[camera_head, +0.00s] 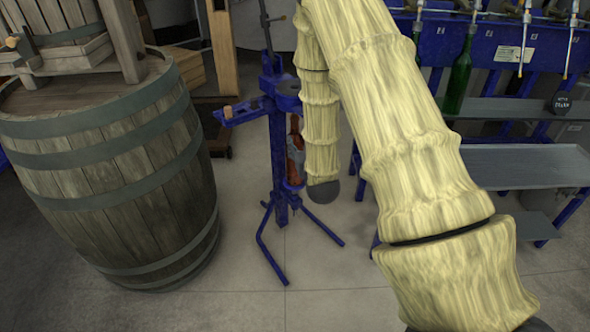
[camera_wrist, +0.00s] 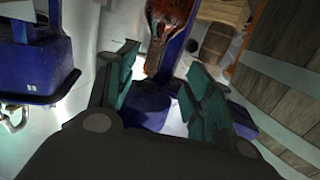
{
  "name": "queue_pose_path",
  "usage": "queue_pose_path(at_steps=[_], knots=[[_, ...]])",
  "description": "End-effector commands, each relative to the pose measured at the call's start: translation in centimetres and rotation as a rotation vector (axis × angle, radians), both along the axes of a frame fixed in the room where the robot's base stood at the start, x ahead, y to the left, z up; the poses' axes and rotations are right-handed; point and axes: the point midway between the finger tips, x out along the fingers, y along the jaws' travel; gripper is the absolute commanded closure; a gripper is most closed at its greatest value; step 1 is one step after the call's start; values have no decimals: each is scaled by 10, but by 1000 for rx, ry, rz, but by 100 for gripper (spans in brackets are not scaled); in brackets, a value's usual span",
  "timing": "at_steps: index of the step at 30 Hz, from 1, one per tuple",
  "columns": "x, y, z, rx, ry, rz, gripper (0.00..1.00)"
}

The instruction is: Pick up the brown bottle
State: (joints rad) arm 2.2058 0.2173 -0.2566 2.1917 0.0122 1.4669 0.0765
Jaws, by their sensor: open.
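The brown bottle (camera_head: 295,140) shows as a narrow reddish-brown strip at the blue floor stand (camera_head: 278,165) in the head view, partly hidden by my arm. In the wrist view the bottle (camera_wrist: 172,18) is at the top centre, against a blue post. My gripper (camera_wrist: 160,72) is open, with one dark teal finger on each side. The bottle's lower visible end lies in line with the gap between the fingers. I cannot tell how far it is from them, and I see nothing held. In the head view I cannot make out my gripper clearly.
A large wooden barrel (camera_head: 110,170) stands left of the stand, with a wooden press on top. At right is a blue filling rack with a grey shelf (camera_head: 525,165) and a green bottle (camera_head: 459,75). The stand's splayed legs reach over the open floor in front.

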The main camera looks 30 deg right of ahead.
Motion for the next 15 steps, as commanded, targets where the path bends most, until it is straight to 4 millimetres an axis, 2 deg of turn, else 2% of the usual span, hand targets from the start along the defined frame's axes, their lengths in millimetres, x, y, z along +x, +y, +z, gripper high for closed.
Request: queue_pose_path(at_steps=[7, 15], knots=[[13, -12, 7, -15, -55, -8, 48], [46, -24, 5, -15, -54, -8, 48]])
